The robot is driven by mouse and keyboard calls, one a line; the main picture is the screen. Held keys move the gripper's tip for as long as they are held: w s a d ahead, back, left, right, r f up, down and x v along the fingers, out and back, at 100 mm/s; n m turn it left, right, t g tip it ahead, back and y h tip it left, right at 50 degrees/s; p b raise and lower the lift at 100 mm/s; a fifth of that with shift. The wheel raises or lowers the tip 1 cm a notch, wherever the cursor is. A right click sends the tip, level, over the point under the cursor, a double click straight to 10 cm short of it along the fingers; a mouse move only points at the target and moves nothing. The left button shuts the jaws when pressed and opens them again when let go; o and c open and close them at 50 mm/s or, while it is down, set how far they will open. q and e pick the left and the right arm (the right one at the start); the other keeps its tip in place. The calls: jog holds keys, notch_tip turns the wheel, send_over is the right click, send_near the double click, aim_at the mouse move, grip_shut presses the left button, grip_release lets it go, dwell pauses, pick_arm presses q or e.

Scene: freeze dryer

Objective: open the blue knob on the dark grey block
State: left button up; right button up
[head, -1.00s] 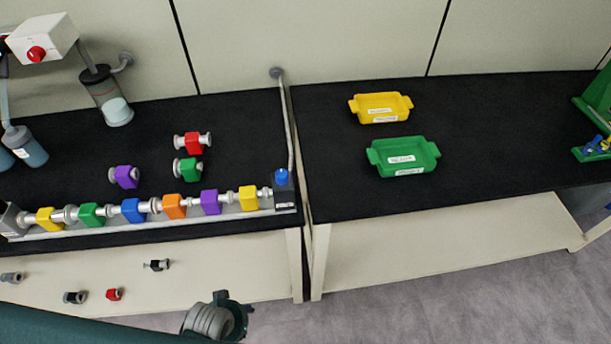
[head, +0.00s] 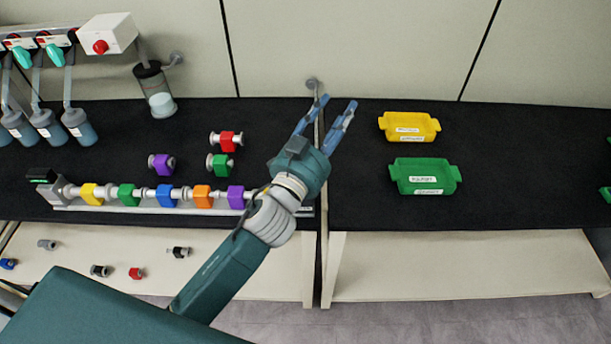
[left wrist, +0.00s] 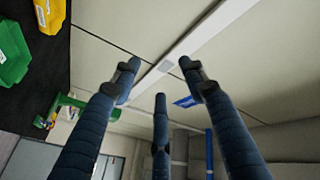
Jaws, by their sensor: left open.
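My left gripper (head: 328,118) is in front of the gap between the two black benches in the head view. Its blue fingers are spread and empty, pointing up and to the right. My arm and gripper hide the dark grey block with the blue knob at the right end of the rail (head: 140,205). In the left wrist view the open fingers (left wrist: 160,80) have nothing between them and face the wall, with neither knob nor block in sight. My right gripper is in no view.
Coloured valves sit along the rail, including a purple one (head: 236,197). Loose red (head: 227,141), green (head: 219,165) and purple (head: 162,164) valves lie behind it. A yellow tray (head: 409,127) and a green tray (head: 425,177) stand on the right bench. A thin pipe rises by the gap.

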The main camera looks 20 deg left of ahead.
pick_arm(q)
jog(key=s+d+r+m+g+h, duration=0.2)
jog(key=d+r+m+g+h, duration=0.1)
jog(key=d+r+m+h, duration=0.75)
jog(key=s+d+f+m+g+h, duration=0.1)
jog(key=s+d+f+m+g, duration=0.25)
jog(key=d+m+g, duration=0.3)
jog(key=s+d+f+m+g+h, duration=0.1)
jog(key=s+d+f+m+g, duration=0.1)
jog(key=d+f+m+g, duration=0.5)
jog(key=w+a+f+m+g+y, duration=0.2)
jog(key=w+a+f+g+y, duration=0.1)
jog(key=a+f+y, duration=0.9)
jog(key=w+a+r+n+y, duration=0.1)
jog(key=a+n+y, duration=0.1)
jog(key=a, duration=0.7)
jog(key=w+a+r+n+y, duration=0.1)
jog(key=a+r+y, duration=0.1)
jog(key=a, duration=0.7)
notch_tip(320, 180, down, 9)
jog(key=p, duration=0.4)
jog(key=shift+f+p, duration=0.2)
jog(key=shift+p, duration=0.1)
jog(key=shift+f, duration=0.45)
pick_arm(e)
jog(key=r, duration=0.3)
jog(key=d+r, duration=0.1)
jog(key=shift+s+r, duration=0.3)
